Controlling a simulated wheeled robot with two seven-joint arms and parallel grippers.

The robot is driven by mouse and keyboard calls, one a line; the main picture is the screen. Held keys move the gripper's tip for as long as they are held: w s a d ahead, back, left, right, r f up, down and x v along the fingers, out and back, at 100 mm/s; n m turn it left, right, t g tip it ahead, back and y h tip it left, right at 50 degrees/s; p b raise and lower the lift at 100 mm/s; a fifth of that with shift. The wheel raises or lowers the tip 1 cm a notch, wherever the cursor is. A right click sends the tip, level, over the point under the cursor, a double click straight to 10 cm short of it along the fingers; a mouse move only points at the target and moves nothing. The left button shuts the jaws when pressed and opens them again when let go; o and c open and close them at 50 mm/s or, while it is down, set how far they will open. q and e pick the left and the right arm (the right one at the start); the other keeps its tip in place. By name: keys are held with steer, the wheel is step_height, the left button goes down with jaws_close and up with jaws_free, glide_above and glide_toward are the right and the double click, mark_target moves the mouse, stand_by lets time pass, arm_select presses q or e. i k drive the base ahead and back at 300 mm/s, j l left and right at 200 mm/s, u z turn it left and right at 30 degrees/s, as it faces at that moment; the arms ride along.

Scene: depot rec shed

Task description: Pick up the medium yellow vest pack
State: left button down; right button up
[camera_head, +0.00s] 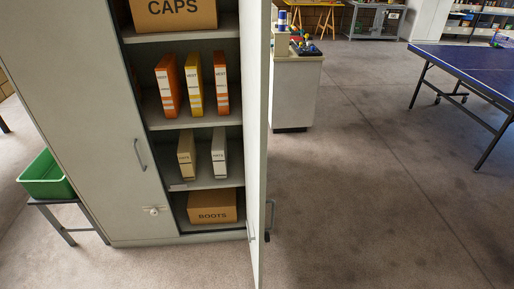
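The yellow vest pack (194,84) stands upright on a shelf of the open grey cabinet. It is between an orange vest pack (167,85) on its left and an orange-red vest pack (220,83) on its right. Small gaps separate the three. The yellow pack has a white label and pale bands near its base. Neither of my grippers shows in the head view.
The cabinet's right door (257,150) stands open toward me; its left door (95,130) is closed. Below are a tan pack (186,156), a whitish pack (218,155) and a BOOTS box (212,207).

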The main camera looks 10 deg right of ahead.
mark_target(193, 66)
steer(key=i+l+u, duration=0.1)
steer(key=l+u, duration=0.15)
steer(key=l, duration=0.5)
steer(key=l+u, duration=0.25)
steer(key=l, duration=0.5)
steer(key=i+j, duration=0.2)
steer(key=j, duration=0.2)
steer(key=i+j, duration=0.2)
steer(key=j, duration=0.2)
